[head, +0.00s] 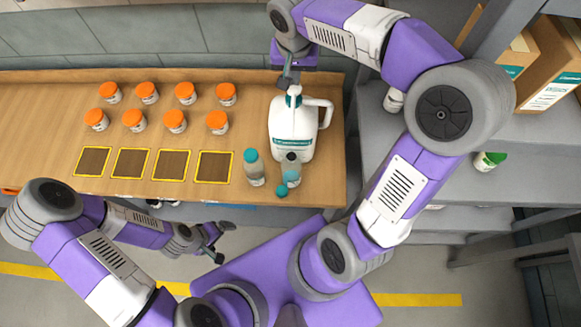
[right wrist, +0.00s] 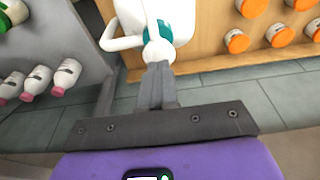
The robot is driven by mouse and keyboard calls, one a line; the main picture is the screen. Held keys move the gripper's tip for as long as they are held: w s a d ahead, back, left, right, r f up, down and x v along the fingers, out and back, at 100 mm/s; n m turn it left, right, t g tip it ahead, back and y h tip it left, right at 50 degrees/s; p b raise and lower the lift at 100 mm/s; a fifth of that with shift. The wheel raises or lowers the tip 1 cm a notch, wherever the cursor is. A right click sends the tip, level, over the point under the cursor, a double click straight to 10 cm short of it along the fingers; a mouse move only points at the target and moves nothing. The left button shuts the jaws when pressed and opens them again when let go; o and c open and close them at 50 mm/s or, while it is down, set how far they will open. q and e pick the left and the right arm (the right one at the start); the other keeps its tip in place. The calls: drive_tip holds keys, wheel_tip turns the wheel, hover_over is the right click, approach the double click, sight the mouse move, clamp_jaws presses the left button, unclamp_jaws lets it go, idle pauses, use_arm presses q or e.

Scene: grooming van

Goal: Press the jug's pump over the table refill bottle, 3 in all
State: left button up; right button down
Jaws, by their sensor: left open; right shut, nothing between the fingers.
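The white jug (head: 293,130) with a teal label and teal pump collar stands upright at the right end of the wooden table; it also shows in the right wrist view (right wrist: 135,12). Its pump head (right wrist: 158,50) is at the fingertips. An uncapped clear bottle (head: 291,172) stands in front of the jug, with a teal cap (head: 282,190) beside it. A similar teal-capped bottle (head: 253,170) stands to its left. My right gripper (head: 288,82) is shut and empty, at the pump's top; contact is unclear. My left gripper (head: 220,242) is open and empty, off the table's front edge.
Several orange-lidded jars (head: 185,94) stand in two rows on the table (head: 50,125). Several yellow-edged dark squares (head: 214,167) lie in front of them. Grey shelves (head: 440,180) with bottles and cardboard boxes (head: 553,75) are at the right.

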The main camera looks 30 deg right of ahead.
sight(294, 88)
drive_tip(key=shift+f+b, duration=1.15)
drive_tip(key=shift+f, duration=0.35)
drive_tip(key=shift+s, duration=0.1)
drive_tip(key=shift+r+p, duration=1.35)
drive_tip(key=shift+r, duration=0.3)
drive_tip(key=shift+f, duration=0.15)
